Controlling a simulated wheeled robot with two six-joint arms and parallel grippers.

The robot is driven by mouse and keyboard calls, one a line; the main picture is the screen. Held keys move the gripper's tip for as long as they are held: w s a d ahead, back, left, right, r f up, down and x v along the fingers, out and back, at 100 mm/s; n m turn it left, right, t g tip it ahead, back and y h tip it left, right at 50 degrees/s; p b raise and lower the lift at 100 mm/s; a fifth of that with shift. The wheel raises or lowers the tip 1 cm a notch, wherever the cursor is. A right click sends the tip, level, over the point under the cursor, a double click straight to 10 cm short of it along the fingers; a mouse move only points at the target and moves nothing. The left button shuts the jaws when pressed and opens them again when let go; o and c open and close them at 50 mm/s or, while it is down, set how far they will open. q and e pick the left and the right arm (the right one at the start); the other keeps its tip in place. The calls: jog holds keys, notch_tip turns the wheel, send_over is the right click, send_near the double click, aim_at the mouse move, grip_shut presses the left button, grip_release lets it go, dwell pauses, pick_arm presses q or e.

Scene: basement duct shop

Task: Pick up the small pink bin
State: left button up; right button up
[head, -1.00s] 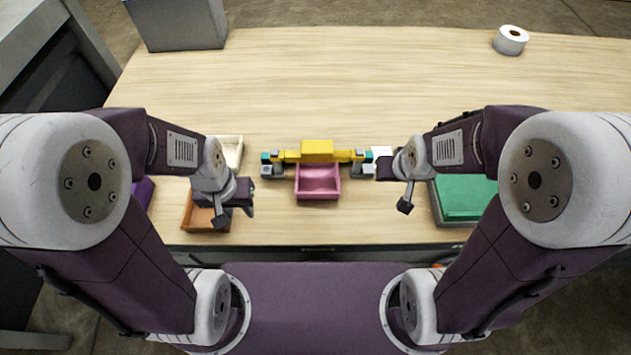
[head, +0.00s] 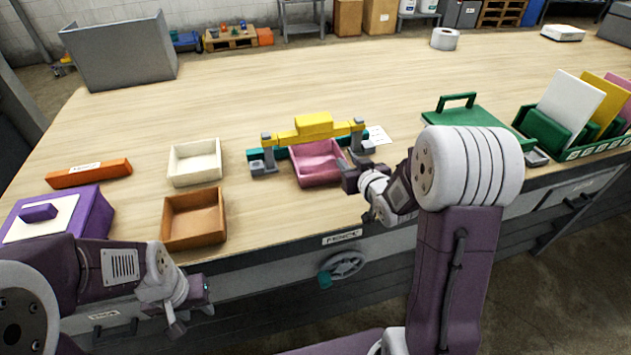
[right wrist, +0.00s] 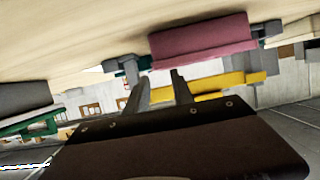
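The small pink bin (head: 318,172) sits on the wooden bench, in front of and partly under a yellow bar on grey posts. It also shows in the right wrist view (right wrist: 203,40), which looks upside down. My right gripper (head: 350,178) is at the bin's right front corner; I cannot tell whether it touches. In the right wrist view its fingers (right wrist: 160,88) stand apart with nothing between them, and the bin is off to one side. My left gripper (head: 203,292) is low at the bench's front edge, away from the bin; its finger opening is not clear.
The yellow bar (head: 314,125) and its grey post (head: 357,140) stand close to the bin. A cream bin (head: 195,162), an orange-brown bin (head: 194,218) and a purple box (head: 85,210) are left. A green tray (head: 465,118) is right.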

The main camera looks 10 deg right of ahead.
aim_at(343, 158)
jog(key=shift+w+a+r, duration=0.15)
jog(key=x, duration=0.3)
jog(key=shift+w+a, duration=0.1)
jog(key=shift+a, duration=0.1)
jog(key=shift+w+d, duration=0.2)
jog(key=shift+w, duration=0.2)
jog(key=x, duration=0.2)
jog(key=b+x, duration=0.1)
jog(key=x, duration=0.1)
jog(key=shift+w+d+f, duration=0.2)
jog(key=shift+w+f, duration=0.05)
jog(key=shift+f, duration=0.05)
jog(key=shift+s+r, duration=0.1)
grip_shut()
dwell(0.4)
